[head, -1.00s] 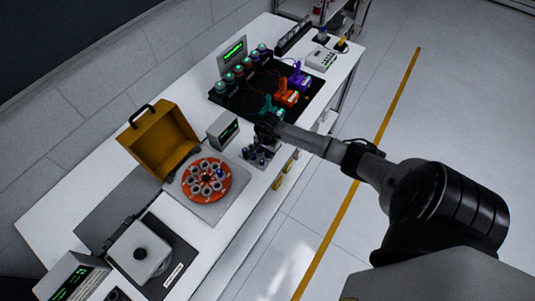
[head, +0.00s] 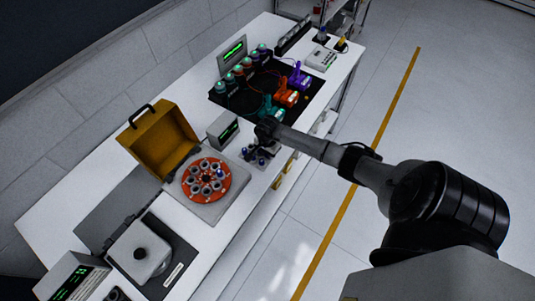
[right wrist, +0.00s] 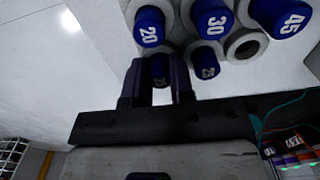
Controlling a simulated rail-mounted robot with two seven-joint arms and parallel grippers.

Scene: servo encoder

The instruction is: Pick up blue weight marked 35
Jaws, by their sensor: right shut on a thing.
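In the right wrist view, my right gripper (right wrist: 158,80) is shut on a dark blue weight (right wrist: 160,67), with one finger on each side of it. Its marking is in shadow and I cannot read it surely. Beside it is another shaded blue weight (right wrist: 205,64). Blue weights marked 20 (right wrist: 149,27), 30 (right wrist: 211,22) and 45 (right wrist: 281,15) are in the row beyond. In the head view, my right gripper (head: 265,134) is at the small weight holder (head: 255,157) near the table's front edge. My left gripper is not in view.
An empty round socket (right wrist: 246,46) is in the holder. Left of the holder stand a display box (head: 222,130) and an orange rotor disc (head: 206,180) beside an open yellow cover (head: 160,140). A black mat (head: 240,100) with teal, orange and purple devices lies behind.

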